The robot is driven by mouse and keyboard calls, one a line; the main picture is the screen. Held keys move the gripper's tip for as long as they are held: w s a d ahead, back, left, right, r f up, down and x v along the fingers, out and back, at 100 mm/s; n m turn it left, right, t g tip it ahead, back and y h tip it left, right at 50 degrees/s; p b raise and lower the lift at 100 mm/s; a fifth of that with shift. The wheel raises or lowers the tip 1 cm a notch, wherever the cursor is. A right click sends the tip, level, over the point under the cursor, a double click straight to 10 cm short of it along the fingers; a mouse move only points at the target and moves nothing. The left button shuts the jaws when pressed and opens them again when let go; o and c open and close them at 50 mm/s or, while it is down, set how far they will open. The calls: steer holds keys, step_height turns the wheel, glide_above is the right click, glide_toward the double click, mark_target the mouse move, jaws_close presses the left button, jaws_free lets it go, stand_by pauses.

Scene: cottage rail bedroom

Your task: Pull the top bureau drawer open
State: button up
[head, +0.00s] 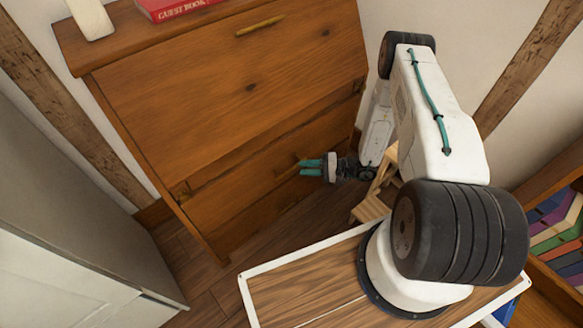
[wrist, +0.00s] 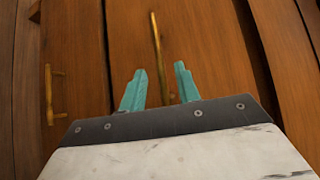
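The wooden bureau (head: 215,95) stands at the upper left of the head view. Its top drawer (head: 240,195) lies below the large upper front panel; the same drawer front is in the wrist view (wrist: 215,40). The drawer's brass bar handle (head: 287,171) is just beyond my gripper's fingertips (head: 303,168). In the wrist view the handle (wrist: 156,40) runs lengthwise through the gap between the teal fingertips (wrist: 160,69). My gripper is open, with a finger to each side of the handle line. I cannot tell whether either finger touches it. The drawer looks shut or nearly so.
A second brass handle (wrist: 49,95) is on a lower front at the left of the wrist view. The upper panel has its own handle (head: 261,26). A red guest book (head: 172,8) lies on top. A small wooden stool (head: 372,206) stands close beside my gripper.

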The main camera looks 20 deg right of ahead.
mark_target(292, 168)
steer(key=x, duration=0.6)
jaws_close()
